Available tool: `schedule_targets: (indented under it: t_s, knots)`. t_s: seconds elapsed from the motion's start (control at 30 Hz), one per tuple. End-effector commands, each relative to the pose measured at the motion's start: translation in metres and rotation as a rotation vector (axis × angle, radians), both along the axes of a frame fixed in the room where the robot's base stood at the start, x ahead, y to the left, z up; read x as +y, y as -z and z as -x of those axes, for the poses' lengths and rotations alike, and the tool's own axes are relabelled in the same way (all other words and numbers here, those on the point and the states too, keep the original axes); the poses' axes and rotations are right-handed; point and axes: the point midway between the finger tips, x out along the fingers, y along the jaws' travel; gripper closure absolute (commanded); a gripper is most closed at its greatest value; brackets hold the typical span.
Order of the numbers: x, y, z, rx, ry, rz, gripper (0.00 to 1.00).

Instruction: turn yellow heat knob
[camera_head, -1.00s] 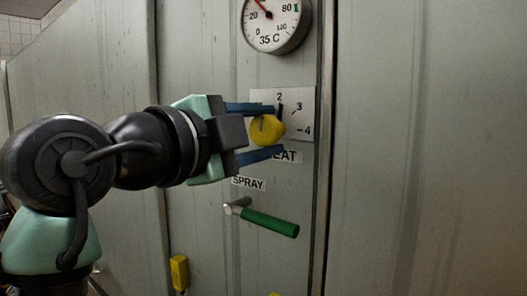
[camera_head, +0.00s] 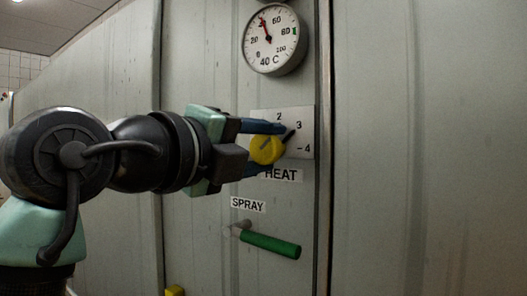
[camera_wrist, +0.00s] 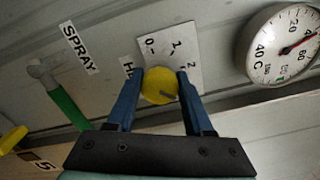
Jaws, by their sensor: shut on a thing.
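The yellow heat knob (camera_head: 266,150) sits on a pale scale plate (camera_head: 305,118) with the numbers 2, 3 and 4 showing in the head view. A dark pointer (camera_head: 289,136) beside it points toward 3. My gripper (camera_head: 268,147) is shut on the knob, with one blue finger above and one below. In the wrist view the yellow knob (camera_wrist: 160,86) lies between the two blue fingers of my gripper (camera_wrist: 161,98). The fingers hide part of the plate.
A round gauge (camera_head: 274,38) above the plate reads 40 C. A green-handled spray lever (camera_head: 270,245) sticks out below the HEAT label (camera_head: 280,175). A yellow item (camera_head: 175,291) shows at the bottom edge. The grey panel on the right is clear.

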Motion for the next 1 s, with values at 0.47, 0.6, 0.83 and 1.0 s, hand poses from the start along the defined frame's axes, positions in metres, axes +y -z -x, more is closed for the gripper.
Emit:
schedule_targets:
  t_s: [0.47,0.6,0.83,1.0]
  knots:
    - [-0.0002,0.001,-0.0001,-0.005,0.001,-0.013,1.0]
    - [-0.0003,0.0009,-0.0001,-0.006,0.001,-0.012,0.27]
    - [-0.0001,0.0004,-0.0001,-0.007,0.001,-0.011,0.2]
    - [-0.0012,0.0004,0.0,-0.007,0.001,-0.011,0.2]
